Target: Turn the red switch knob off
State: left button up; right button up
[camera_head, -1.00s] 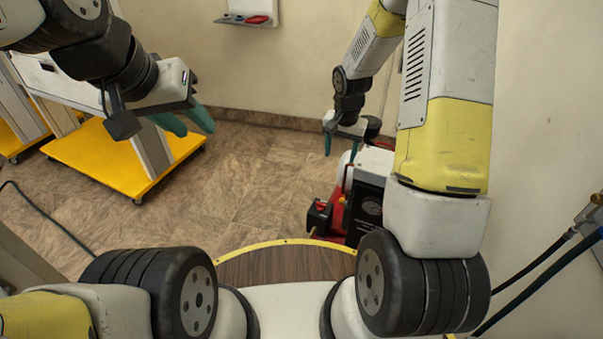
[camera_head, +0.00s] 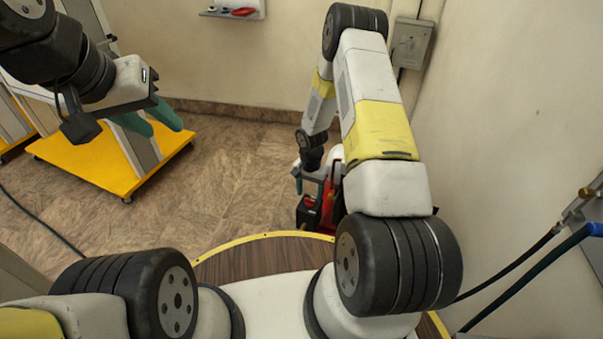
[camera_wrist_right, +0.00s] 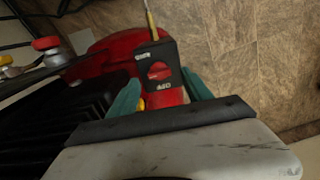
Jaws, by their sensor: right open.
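The red switch knob (camera_wrist_right: 158,71) sits on the face of a black switch box (camera_wrist_right: 150,56) with white lettering above and below it, in the right wrist view. In the head view the box (camera_head: 307,213) shows small on the red machine, and I cannot make out the knob there. My right gripper (camera_wrist_right: 162,92) is open. Its teal fingers are spread to either side of the knob and box, and I cannot tell whether they touch. In the head view this gripper (camera_head: 318,189) is just above the box. My left gripper (camera_head: 160,128) is open and empty at upper left.
The red machine (camera_head: 333,200) stands on the floor beyond the wooden edge of my base. A yellow wheeled platform (camera_head: 85,160) is at left. A hose (camera_head: 520,262) runs along the right wall. Open tiled floor (camera_head: 215,175) lies between.

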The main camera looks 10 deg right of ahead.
aim_at(310, 202)
jog(key=shift+f, duration=1.3)
grip_shut()
